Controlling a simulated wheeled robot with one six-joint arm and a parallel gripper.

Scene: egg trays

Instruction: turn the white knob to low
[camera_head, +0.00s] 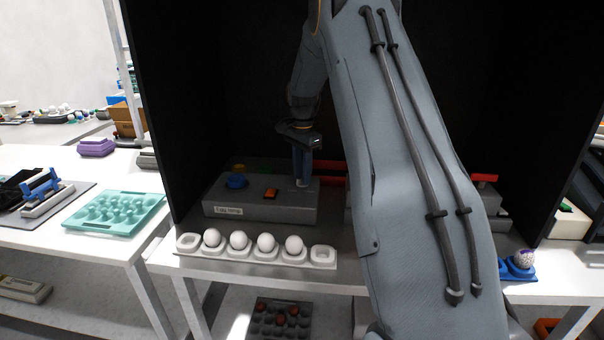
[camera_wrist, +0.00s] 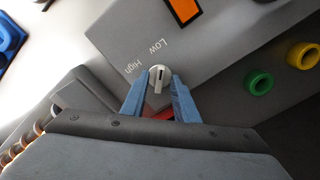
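The white knob (camera_wrist: 160,76) sits on a grey control box (camera_wrist: 120,30), with a short dark mark on its face running nearly upright in the wrist view. The printed word Low (camera_wrist: 158,48) lies just above it and High (camera_wrist: 132,68) to its left. My gripper (camera_wrist: 160,92) has its blue fingers on both sides of the knob, with narrow gaps showing, so they look open around it; contact is not clear. In the head view my gripper (camera_head: 303,172) points down at the right end of the control box (camera_head: 260,208), largely hiding the knob.
The box also carries an orange switch (camera_head: 271,193) and a blue button (camera_head: 237,181). Green (camera_wrist: 260,83) and yellow (camera_wrist: 302,56) round parts lie right of the knob in the wrist view. A white egg tray (camera_head: 323,257) holding several eggs stands in front. Dark walls enclose the bench.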

